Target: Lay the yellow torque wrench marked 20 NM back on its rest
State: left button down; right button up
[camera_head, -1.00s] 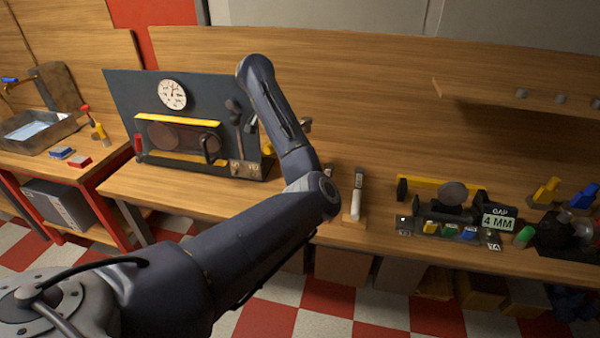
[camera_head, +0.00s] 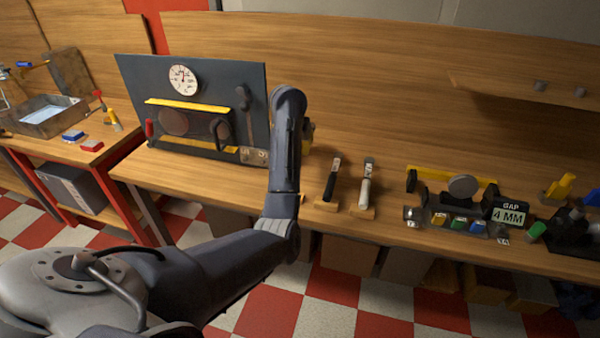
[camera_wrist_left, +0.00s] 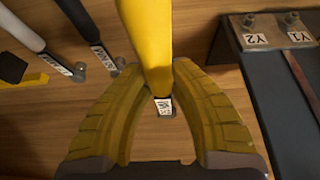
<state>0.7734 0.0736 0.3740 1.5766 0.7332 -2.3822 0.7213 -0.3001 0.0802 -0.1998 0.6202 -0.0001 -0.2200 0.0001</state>
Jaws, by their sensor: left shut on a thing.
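In the left wrist view the yellow torque wrench (camera_wrist_left: 150,40) has its handle between the fingers of my left gripper (camera_wrist_left: 160,78), which is shut on it. A small white label (camera_wrist_left: 163,107) shows past the fingers, its text too small to read. In the head view my forearm hides most of the gripper and wrench. A black-handled wrench (camera_head: 331,182) and a white-handled wrench (camera_head: 365,190) lie on wooden rests on the bench, right of my arm. They also show in the left wrist view, black (camera_wrist_left: 85,30) and white (camera_wrist_left: 25,30). The yellow wrench's rest is not clearly visible.
A dark panel (camera_head: 210,85) with a dial stands left of my arm; its base plate marked Y2 and Y1 (camera_wrist_left: 270,38) is at right in the wrist view. A gauge fixture reading GAP 4 MM (camera_head: 508,215) stands on the bench at right.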

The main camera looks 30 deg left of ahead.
pick_arm(q)
jog(key=shift+f, duration=5.55)
jog(key=c, duration=1.2)
grip_release()
jog(key=v, duration=1.1)
jog(key=shift+s+r, duration=0.25)
jog(key=shift+r, duration=0.15)
